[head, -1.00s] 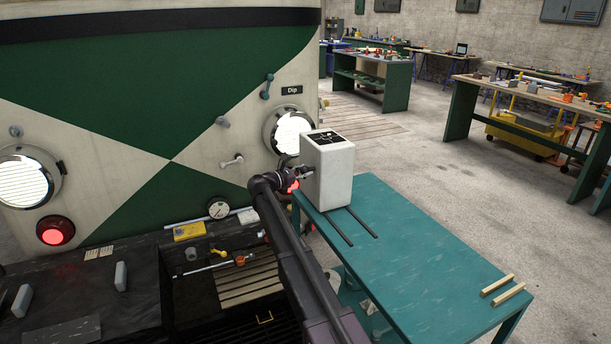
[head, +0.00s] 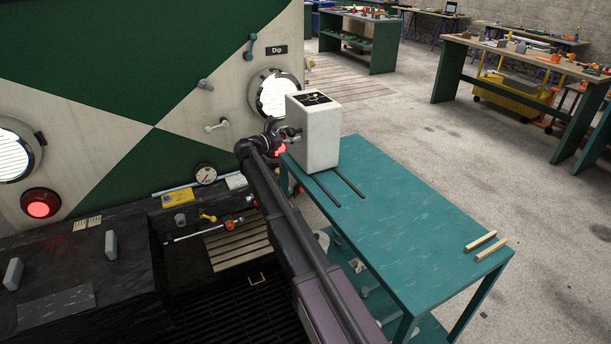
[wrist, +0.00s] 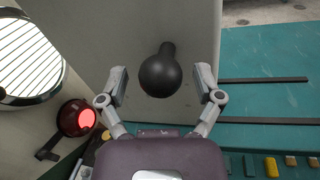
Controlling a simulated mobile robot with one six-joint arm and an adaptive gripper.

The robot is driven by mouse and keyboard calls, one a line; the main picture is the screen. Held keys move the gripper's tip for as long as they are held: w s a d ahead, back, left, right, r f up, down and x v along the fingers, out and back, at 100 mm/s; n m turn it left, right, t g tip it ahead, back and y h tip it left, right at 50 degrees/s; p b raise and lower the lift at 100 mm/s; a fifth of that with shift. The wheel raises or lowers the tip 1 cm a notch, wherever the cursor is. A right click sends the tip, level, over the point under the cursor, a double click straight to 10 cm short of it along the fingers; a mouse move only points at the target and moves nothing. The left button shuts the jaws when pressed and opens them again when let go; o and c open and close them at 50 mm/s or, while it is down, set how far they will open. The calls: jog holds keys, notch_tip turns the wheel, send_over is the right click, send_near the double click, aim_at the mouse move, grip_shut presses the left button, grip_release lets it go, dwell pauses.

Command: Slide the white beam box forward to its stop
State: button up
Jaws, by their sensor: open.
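The white beam box (head: 316,132) stands upright at the far end of the teal table (head: 415,225), close to the round headlamp (head: 272,93). It has a dark marked panel on top. Two dark rails (head: 340,188) run from under it along the tabletop. My gripper (head: 289,134) is at the box's left side in the head view. In the wrist view a black ball knob (wrist: 160,75) sticks out from the box face. My open gripper (wrist: 162,86) has one finger on each side of the knob, with visible gaps.
The green and cream tram front (head: 110,70) stands at left with a lit red lamp (head: 40,205). A dark pit (head: 245,305) lies below my arm. Two wooden sticks (head: 485,246) lie at the table's near right. The tabletop between sticks and rails is clear.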

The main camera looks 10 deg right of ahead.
jog(key=s+d, duration=0.3)
jog(key=s, duration=0.6)
jog(key=s+d, duration=0.3)
jog(key=s, duration=0.6)
jog(key=v, duration=1.4)
jog(key=s+d+f+m+g+y+p, duration=0.1)
jog(key=s+d+f+m+g+y, duration=0.1)
jog(key=s+d+m, duration=0.1)
jog(key=s+d+f+m+g+y+p, duration=0.1)
jog(key=s+d+f+m+g+y, duration=0.1)
jog(key=d, duration=0.4)
jog(key=shift+s+d+f+m+g+p, duration=0.25)
jog(key=shift+s+f+m+p, duration=0.2)
jog(key=shift+f+m, duration=0.45)
jog(key=shift+a+r, duration=0.1)
jog(key=w+a+r+n+t+h+b, duration=0.3)
jog(key=w+a+n, duration=0.4)
jog(key=a, duration=0.3)
notch_tip(320, 180, up, 3)
jog(key=shift+f+t+h, duration=0.15)
jog(key=shift+t+h, duration=0.35)
jog(key=shift+t, duration=0.25)
jog(key=shift+s+d, duration=0.1)
